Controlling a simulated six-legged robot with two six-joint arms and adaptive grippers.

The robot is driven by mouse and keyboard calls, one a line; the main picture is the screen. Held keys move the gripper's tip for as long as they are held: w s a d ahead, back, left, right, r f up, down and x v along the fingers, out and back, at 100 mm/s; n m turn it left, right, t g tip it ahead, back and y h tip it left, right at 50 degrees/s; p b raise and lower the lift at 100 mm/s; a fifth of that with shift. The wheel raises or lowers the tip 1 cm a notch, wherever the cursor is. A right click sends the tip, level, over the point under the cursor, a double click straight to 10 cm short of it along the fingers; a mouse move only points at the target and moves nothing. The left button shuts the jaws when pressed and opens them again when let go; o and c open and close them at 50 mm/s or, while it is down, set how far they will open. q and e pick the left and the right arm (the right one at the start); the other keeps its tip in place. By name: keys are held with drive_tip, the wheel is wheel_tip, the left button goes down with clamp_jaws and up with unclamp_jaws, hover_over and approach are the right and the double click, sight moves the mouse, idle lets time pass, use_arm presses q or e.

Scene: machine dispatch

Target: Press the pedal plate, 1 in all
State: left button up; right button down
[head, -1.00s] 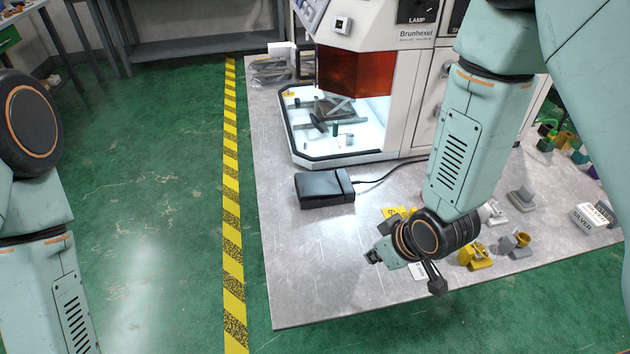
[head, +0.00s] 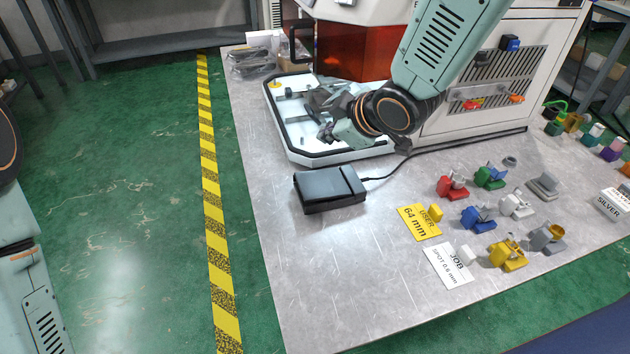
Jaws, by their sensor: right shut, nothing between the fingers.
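The pedal plate (head: 318,186) is the top of a black box on the grey metal table, with a black cable running from its right side toward the machine. My right gripper (head: 325,134) is shut and empty. In the picture it lies above the pedal, in front of the machine's open white bay, apart from the pedal. Its wrist hides part of the bay. My left arm shows only at the left edge, and its gripper is out of view.
The machine (head: 490,100) with its red window (head: 345,52) stands behind the pedal. Several coloured small fixtures, a yellow card (head: 418,222) and a white job card (head: 447,265) lie to the right. The table's front left is clear.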

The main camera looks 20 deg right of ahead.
sight(326, 185)
drive_tip(key=f+b, duration=0.3)
drive_tip(key=f, duration=0.1)
drive_tip(key=shift+s+d+b, duration=0.2)
drive_tip(key=shift+d+b, duration=0.15)
drive_tip(key=f+b, duration=0.3)
drive_tip(key=f, duration=0.1)
drive_tip(key=shift+a+f+b, duration=0.1)
drive_tip(key=shift+a+b, duration=0.3)
drive_tip(key=shift+f+b, duration=0.3)
drive_tip(key=shift+f, duration=0.15)
drive_tip(key=shift+r, duration=0.1)
drive_tip(key=shift+a, duration=0.1)
